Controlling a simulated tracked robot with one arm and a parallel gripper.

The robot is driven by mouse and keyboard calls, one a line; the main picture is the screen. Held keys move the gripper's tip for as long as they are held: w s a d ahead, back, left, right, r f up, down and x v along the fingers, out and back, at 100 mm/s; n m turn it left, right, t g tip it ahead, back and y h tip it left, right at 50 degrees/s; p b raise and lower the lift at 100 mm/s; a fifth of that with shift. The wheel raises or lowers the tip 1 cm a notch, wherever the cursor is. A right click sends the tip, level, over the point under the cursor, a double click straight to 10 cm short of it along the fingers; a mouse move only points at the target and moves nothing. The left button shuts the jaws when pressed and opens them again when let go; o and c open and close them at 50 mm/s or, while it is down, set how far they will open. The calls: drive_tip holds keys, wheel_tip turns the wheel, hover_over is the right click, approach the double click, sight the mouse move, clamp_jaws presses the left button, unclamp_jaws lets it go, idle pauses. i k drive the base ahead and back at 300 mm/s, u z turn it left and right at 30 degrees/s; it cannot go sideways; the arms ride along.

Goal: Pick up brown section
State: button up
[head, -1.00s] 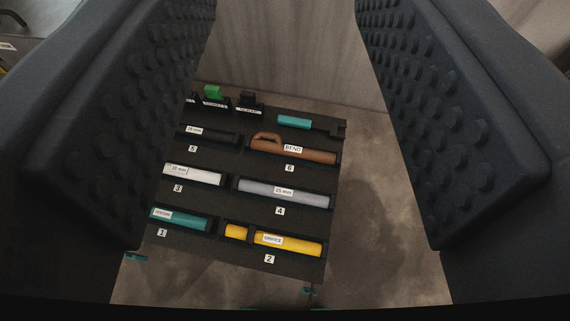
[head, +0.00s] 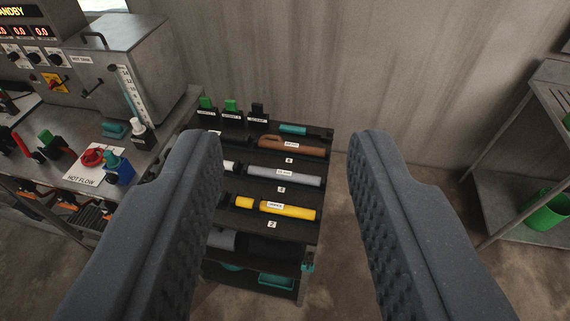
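The brown section (head: 298,147) lies in the slot marked 6 near the back right of a dark rack (head: 272,233). It has a white label and a loop-like bend at its left end. My gripper (head: 285,140) is open and empty, its two dark studded fingers wide apart in front of and above the rack. The brown section shows in the gap between them, farther off, and is not touched. The left finger hides part of the rack's left column.
A grey section (head: 302,177) and a yellow section (head: 290,209) lie in the slots nearer than the brown one. A bench with a metal machine (head: 130,60) stands at left. A metal shelf with a green bucket (head: 546,210) is at right. A wall is close behind the rack.

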sight(267, 141)
drive_tip(key=z, duration=0.3)
drive_tip(key=i, duration=1)
drive_tip(key=u, duration=3.45)
drive_tip(key=k, duration=1.7)
drive_tip(key=u, duration=0.05)
